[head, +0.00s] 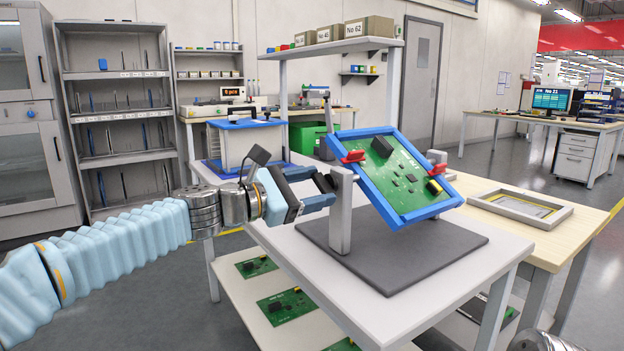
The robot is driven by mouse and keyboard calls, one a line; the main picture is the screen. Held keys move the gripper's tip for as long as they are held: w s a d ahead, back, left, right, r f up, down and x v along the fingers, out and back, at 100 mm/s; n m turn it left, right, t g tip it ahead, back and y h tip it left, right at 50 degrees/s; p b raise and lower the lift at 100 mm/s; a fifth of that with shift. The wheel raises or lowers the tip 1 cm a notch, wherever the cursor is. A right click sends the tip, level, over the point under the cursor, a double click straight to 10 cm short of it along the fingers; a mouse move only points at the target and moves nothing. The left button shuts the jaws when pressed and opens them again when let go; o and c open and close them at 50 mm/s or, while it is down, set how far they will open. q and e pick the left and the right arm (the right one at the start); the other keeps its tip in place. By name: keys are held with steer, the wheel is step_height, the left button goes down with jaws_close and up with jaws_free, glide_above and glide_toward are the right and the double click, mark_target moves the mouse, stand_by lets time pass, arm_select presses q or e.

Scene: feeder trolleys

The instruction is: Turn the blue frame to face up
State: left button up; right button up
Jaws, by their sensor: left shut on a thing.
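The blue frame (363,187) is held between grey posts (340,215) on a dark base plate (412,262) on the white table. It is tilted, and its open face with a green circuit board (400,175) in it shows towards me. Red clips (354,156) sit on its left and right sides. My left gripper (326,191) is at the left post, shut on what looks like the frame's pivot knob, which the fingers mostly hide.
A grey tray-like frame (520,208) lies on the wooden table at right. Green boards (281,305) lie on the lower shelf. A white box with a blue rim (248,143) stands behind my left gripper. The white table's front is clear.

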arm_select(q)
steer(key=n+p, duration=0.3)
steer(key=n, duration=0.1)
steer(key=shift+n, duration=0.4)
steer(key=shift+n+p, duration=0.3)
steer(key=shift+n, duration=0.3)
steer(key=o, duration=1.5)
steer(key=b+v, duration=0.1)
steer(key=v, duration=1.2)
steer(key=shift+s+a, duration=0.2)
steer(key=shift+a, duration=0.15)
